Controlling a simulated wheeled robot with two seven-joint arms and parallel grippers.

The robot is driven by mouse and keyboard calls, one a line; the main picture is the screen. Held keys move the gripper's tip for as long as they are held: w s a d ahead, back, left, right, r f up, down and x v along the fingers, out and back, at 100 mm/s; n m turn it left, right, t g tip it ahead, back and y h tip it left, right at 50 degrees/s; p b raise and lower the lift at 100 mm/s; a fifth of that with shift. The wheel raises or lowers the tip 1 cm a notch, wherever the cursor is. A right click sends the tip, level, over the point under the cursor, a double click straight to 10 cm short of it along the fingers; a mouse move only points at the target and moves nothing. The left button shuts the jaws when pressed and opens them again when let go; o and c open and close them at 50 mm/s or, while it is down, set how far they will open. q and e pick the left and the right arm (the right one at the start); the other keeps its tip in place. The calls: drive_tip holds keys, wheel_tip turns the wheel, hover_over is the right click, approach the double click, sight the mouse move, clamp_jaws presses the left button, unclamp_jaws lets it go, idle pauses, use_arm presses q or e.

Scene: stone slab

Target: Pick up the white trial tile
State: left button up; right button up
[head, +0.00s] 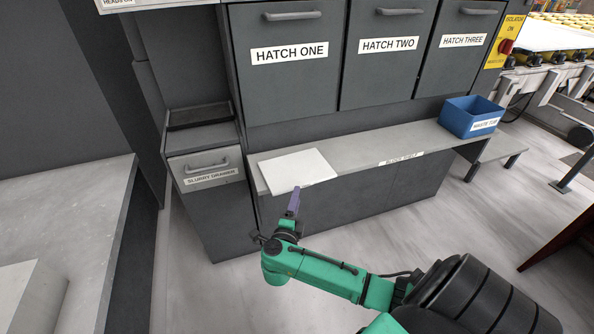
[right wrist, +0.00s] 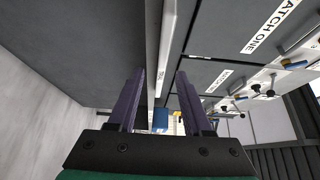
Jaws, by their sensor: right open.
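The white trial tile (head: 298,169) lies flat at the left end of the grey shelf (head: 362,160), its near edge at the shelf's front edge. My right gripper (head: 294,198) is in front of the tile's near edge, with its purple fingers pointing toward it. In the right wrist view, my right gripper (right wrist: 160,75) is open, with a clear gap between the fingers. A pale strip that seems to be the tile's edge (right wrist: 169,45) runs ahead, between the finger lines. I cannot tell whether a finger touches the tile. My left gripper is not in view.
A blue tub (head: 470,117) stands at the shelf's right end. Hatches one, two and three (head: 290,50) are above the shelf. A slurry drawer (head: 206,168) adjoins its left end. A grey counter (head: 70,215) is at left. The shelf's middle is clear.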

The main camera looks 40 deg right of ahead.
drive_tip(key=x, duration=0.4)
drive_tip(key=shift+w+a+r, duration=0.1)
drive_tip(key=shift+w+a, duration=0.05)
clamp_jaws()
drive_tip(key=shift+r, duration=0.1)
idle(1.0)
